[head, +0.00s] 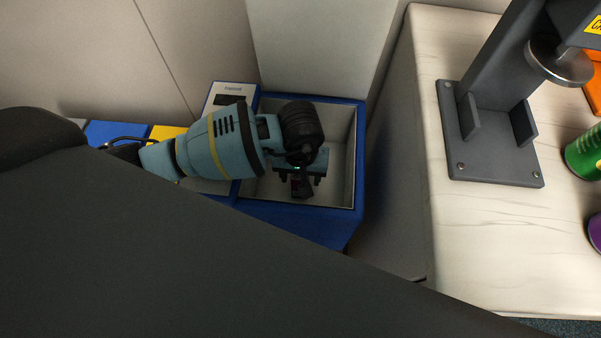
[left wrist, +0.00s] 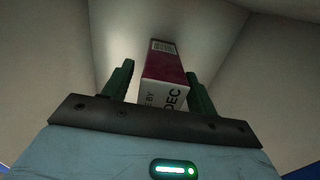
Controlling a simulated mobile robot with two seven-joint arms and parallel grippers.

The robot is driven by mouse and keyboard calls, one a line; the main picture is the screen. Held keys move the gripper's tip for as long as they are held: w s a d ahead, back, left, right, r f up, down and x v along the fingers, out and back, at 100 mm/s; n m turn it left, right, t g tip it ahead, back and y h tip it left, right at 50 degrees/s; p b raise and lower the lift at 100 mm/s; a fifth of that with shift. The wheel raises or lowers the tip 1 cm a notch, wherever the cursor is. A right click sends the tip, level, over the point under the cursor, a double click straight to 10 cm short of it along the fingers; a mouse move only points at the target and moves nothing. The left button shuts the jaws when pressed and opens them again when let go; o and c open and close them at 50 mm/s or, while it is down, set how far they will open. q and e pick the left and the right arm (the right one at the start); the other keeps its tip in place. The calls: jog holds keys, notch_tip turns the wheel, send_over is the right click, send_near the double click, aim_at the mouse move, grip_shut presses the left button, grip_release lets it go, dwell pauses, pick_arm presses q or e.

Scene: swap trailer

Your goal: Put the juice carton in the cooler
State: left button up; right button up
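The cooler (head: 359,150) is a blue box with pale inner walls, open at the top. My left gripper (head: 301,187) points down inside it. In the left wrist view, the juice carton (left wrist: 163,68), dark red with a white printed end and a barcode, is between the green fingers of my left gripper (left wrist: 160,70). Narrow gaps show on both sides of the carton, so the fingers look open around it. Pale cooler walls surround it. In the head view, my wrist and gripper mostly hide the carton. My right gripper is not in view.
A pale counter (head: 470,240) stands right of the cooler, with a grey metal stand (head: 495,130), a green can (head: 583,155) and a purple item (head: 595,232) at the edge. Blue and yellow boxes (head: 165,132) lie left of the cooler. Walls close off the back.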

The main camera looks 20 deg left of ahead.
pick_arm(q)
jog(key=shift+r, duration=0.6)
notch_tip(320, 180, up, 11)
jog(key=shift+r+p, duration=0.1)
jog(key=shift+p, duration=0.6)
